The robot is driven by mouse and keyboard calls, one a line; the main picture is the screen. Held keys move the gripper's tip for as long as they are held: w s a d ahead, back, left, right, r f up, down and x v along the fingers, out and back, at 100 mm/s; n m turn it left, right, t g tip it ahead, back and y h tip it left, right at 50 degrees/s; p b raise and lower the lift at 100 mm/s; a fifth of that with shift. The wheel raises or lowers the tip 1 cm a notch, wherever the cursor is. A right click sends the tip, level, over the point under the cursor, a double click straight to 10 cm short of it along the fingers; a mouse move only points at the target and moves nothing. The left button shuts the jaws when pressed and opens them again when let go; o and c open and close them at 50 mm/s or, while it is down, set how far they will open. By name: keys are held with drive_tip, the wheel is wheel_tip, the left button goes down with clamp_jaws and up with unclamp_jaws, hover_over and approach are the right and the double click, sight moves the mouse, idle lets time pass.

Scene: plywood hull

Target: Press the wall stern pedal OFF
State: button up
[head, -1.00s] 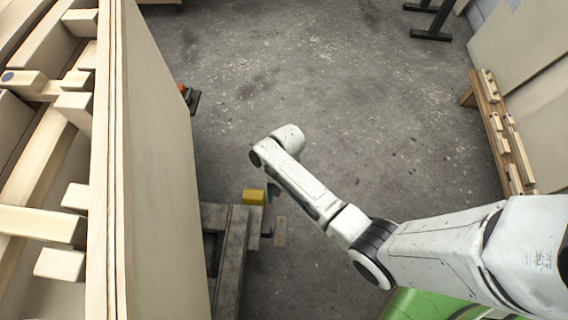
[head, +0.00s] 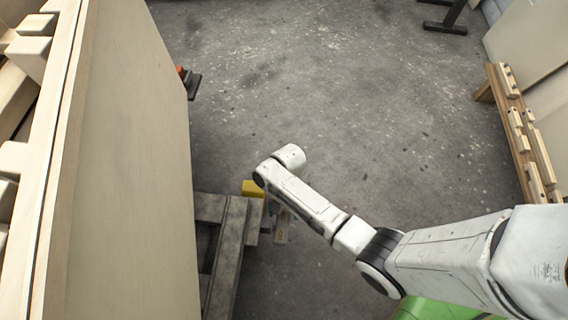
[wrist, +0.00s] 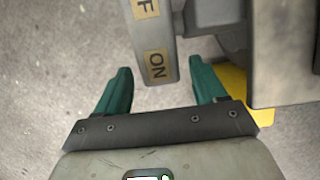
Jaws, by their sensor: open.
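The pedal (wrist: 151,32) is a grey rocker bar in the wrist view, with a tan ON label (wrist: 155,66) at its lower end and a partly cut-off label ending in F (wrist: 146,7) at the top edge. My gripper (wrist: 161,68) has two green fingers, open and empty. The ON end lies between the fingers in the picture; I cannot tell the depth gap or any contact. In the head view, my forearm hides my gripper and part of the pedal; a tan label (head: 281,236) shows beneath it.
A yellow block (head: 251,188) sits by the grey support frame (head: 231,250); yellow also shows in the wrist view (wrist: 236,82). A tall plywood hull panel (head: 130,160) stands at left. A wooden rack (head: 520,130) leans at right. Open concrete floor (head: 350,90) lies ahead.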

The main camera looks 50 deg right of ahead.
drive_tip(key=c, duration=1.1)
drive_tip(key=shift+o, duration=0.2)
drive_tip(key=p, duration=0.2)
drive_tip(key=r+t+h+p, duration=0.1)
drive_tip(key=p, duration=0.1)
drive_tip(key=shift+s+a+r+h, duration=0.15)
drive_tip(key=shift+a+r+h, duration=0.05)
drive_tip(key=shift+r+h, duration=0.1)
drive_tip(key=p, duration=0.1)
drive_tip(key=t+h+p, duration=0.1)
drive_tip(key=shift+s+a+r+h+p, duration=0.15)
drive_tip(key=shift+r+h+p, duration=0.15)
drive_tip(key=shift+p, duration=0.1)
drive_tip(key=shift+s+a+r+t+h+p, duration=0.15)
drive_tip(key=shift+a+t+h+p, duration=0.1)
drive_tip(key=shift+t+h+p, duration=0.4)
drive_tip(key=o, duration=1.1)
drive_tip(key=shift+c, duration=0.2)
